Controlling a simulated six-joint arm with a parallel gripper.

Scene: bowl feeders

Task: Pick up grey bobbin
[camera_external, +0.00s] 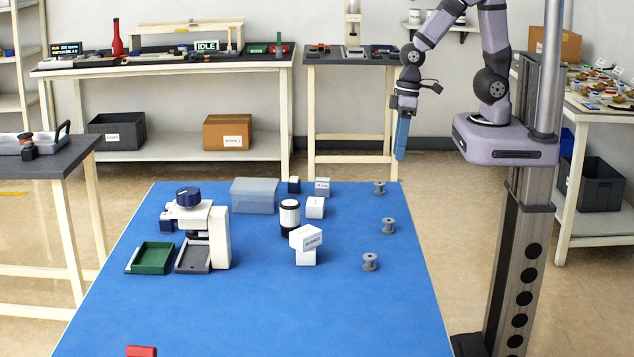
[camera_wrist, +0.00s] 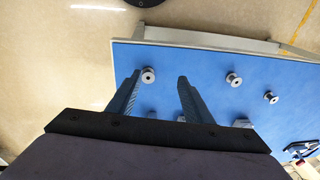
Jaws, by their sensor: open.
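Three grey bobbins stand along the right side of the blue table: a far one (camera_external: 379,187), a middle one (camera_external: 388,226) and a near one (camera_external: 370,262). My gripper (camera_external: 401,157) hangs fingers down in the air beyond the table's far right corner, apart from all bobbins. In the wrist view my open gripper (camera_wrist: 159,77) has nothing between its fingers, though one bobbin (camera_wrist: 148,76) appears between the fingertips, lower down on the table. Two more bobbins show further right in that view, one (camera_wrist: 233,79) and another (camera_wrist: 270,97).
On the blue table (camera_external: 250,320) stand a white press device (camera_external: 220,240), a green tray (camera_external: 152,257), a translucent bin (camera_external: 254,196), a black-and-white cylinder (camera_external: 290,218) and several small boxes, one a tilted white box (camera_external: 305,240). A red block (camera_external: 141,351) lies at the front. The right side around the bobbins is clear.

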